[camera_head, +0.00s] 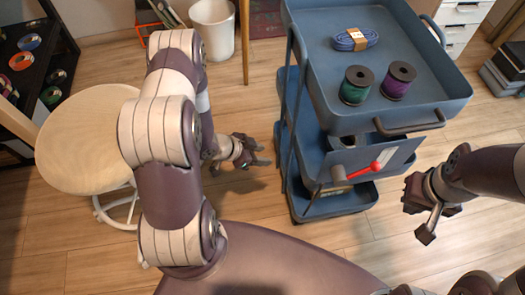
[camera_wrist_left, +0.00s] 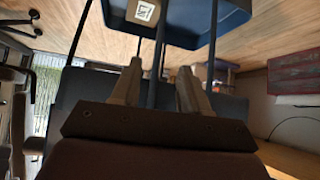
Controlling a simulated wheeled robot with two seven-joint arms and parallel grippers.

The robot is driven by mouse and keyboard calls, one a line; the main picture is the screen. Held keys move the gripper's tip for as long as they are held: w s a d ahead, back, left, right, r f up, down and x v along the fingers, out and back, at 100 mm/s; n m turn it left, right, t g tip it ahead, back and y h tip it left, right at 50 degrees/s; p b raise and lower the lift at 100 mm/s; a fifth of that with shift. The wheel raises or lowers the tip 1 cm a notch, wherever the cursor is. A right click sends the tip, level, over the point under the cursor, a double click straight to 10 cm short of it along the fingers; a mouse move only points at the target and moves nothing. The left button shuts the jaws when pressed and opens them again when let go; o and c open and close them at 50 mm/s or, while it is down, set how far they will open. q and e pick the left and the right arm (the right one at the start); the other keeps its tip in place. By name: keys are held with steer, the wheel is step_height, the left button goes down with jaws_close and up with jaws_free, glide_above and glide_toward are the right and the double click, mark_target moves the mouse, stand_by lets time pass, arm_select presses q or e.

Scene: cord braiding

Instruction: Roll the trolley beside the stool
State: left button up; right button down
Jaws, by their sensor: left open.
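The blue trolley (camera_head: 318,92) stands right of centre in the head view, with a raised tray, lower shelves and a bar handle (camera_head: 405,129). The stool (camera_head: 85,140) has a round pale seat and stands at the left, partly behind my left arm. My left gripper (camera_head: 262,152) is open between them, just left of the trolley's frame. In the left wrist view, a trolley upright (camera_wrist_left: 155,65) lines up between the open fingers (camera_wrist_left: 157,85); contact cannot be told. My right gripper (camera_head: 420,213) is open and empty, right of the trolley's lower part.
The trolley's top holds green (camera_head: 357,85) and purple (camera_head: 398,80) spools and a blue cord bundle (camera_head: 355,39). A red-handled part (camera_head: 365,172) sticks out from its front. A white bin (camera_head: 212,28) stands behind. Wood floor (camera_head: 80,235) is clear at lower left.

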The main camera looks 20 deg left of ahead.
arm_select(q)
steer(key=b+x, duration=0.6)
steer(key=x, duration=0.7)
steer(key=shift+r, duration=0.2)
jaws_close()
stand_by(1.1)
